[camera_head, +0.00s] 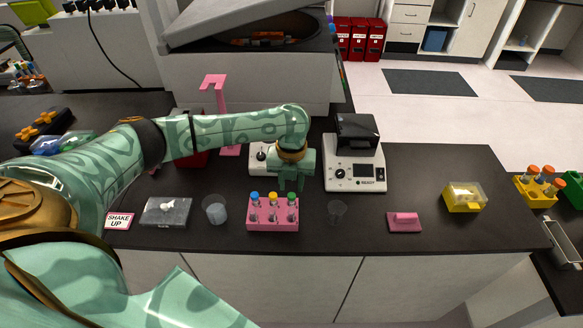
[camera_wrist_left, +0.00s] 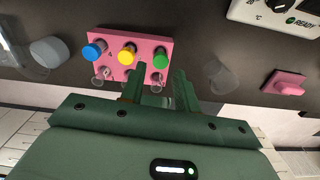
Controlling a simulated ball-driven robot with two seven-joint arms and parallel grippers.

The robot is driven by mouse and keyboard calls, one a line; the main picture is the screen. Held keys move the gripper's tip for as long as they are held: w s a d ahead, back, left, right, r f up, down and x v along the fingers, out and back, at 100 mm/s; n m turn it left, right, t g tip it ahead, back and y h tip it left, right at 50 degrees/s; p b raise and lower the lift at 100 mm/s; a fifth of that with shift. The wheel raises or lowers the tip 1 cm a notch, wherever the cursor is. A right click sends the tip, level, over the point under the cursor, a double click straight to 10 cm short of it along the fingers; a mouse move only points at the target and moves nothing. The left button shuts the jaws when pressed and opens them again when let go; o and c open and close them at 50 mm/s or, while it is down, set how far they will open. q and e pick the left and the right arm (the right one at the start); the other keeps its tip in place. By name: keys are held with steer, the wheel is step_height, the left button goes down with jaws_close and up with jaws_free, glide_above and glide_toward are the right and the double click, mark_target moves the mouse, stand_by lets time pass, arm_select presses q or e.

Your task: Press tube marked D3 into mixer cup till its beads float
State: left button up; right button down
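A pink rack (camera_head: 272,224) holds tubes with a blue cap (camera_head: 255,196), a yellow cap (camera_head: 273,197) and a green cap (camera_head: 292,197). No D3 mark is readable. My left gripper (camera_head: 299,186) is open and empty, above and just behind the green-capped end of the rack. In the left wrist view the green cap (camera_wrist_left: 161,57) lies between the lines of the two fingers (camera_wrist_left: 157,80), apart from them. A white device with a black knob (camera_head: 259,158), possibly the mixer, stands behind, partly hidden by my gripper; its cup is not visible. My right gripper is out of view.
A clear cup (camera_head: 337,211) stands right of the rack and a whitish-filled cup (camera_head: 215,212) left. A white device reading READY (camera_head: 356,177) stands behind. A pink block (camera_head: 404,221) and yellow box (camera_head: 463,198) sit right, with bare counter between.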

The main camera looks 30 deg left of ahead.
mark_target(291, 195)
arm_select(q)
step_height(291, 195, down, 6)
steer(key=shift+r+b, duration=0.25)
steer(key=shift+b, duration=0.25)
jaws_close()
